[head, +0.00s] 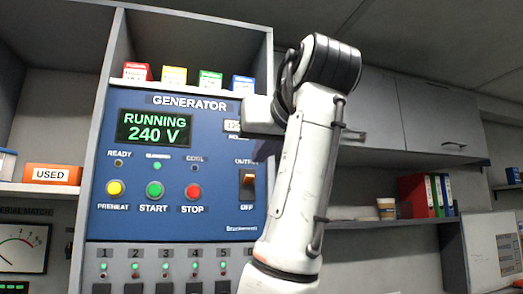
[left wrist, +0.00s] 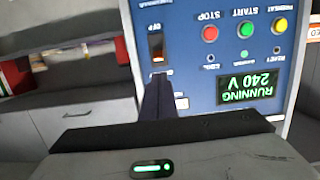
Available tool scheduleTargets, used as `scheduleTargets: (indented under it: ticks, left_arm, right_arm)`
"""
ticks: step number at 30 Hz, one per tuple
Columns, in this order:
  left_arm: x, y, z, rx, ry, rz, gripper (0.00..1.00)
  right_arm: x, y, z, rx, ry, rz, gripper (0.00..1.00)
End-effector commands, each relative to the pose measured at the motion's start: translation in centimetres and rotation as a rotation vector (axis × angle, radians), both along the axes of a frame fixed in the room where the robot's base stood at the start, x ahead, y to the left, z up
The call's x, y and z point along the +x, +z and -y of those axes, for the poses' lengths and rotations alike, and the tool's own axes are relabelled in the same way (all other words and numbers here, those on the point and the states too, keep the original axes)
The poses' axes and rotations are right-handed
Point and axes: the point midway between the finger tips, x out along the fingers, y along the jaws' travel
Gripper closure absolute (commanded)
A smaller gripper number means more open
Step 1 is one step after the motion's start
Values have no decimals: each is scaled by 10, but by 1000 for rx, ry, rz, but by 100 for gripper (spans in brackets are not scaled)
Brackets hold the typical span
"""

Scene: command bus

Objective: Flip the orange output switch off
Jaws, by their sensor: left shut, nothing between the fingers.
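The orange output switch (head: 247,185) is at the lower right of the blue generator panel, between the words OUTPUT and OFF. It also shows, upside down, in the left wrist view (left wrist: 156,46). My left gripper (head: 258,153) is shut and empty, in front of the panel's right side, just above and right of the switch in the head view. In the left wrist view its closed dark fingers (left wrist: 160,78) point at the switch, with the tips close to its OUTPUT end. I cannot tell whether they touch. My right gripper is in neither view.
The generator panel (head: 215,222) shows RUNNING 240 V, with yellow, green and red buttons left of the switch. Small coloured boxes (head: 173,76) stand on the ledge above. An orange USED box (head: 52,174) is at left. Binders (head: 416,195) stand on a shelf at right.

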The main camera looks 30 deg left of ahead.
Motion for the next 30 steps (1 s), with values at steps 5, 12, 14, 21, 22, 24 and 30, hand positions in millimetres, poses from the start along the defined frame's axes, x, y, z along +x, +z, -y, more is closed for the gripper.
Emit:
scheduleTargets:
  ticks: [5,12,14,21,22,24,30]
  left_arm:
    - [23,-4,-27,0,3,-3,100]
    - [43,-9,-51,0,2,-2,100]
    - [45,-10,-53,0,1,-2,100]
    - [48,-11,-55,0,0,-1,100]
    - [48,-11,-55,1,0,-1,100]
    - [48,-11,-55,1,0,-1,100]
    - [46,-14,-58,16,4,13,100]
  right_arm:
    - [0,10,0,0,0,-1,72]
    - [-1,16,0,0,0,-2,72]
    - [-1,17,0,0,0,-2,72]
    - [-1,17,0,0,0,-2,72]
    - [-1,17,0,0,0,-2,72]
    - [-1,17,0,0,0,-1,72]
    - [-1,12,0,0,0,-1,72]
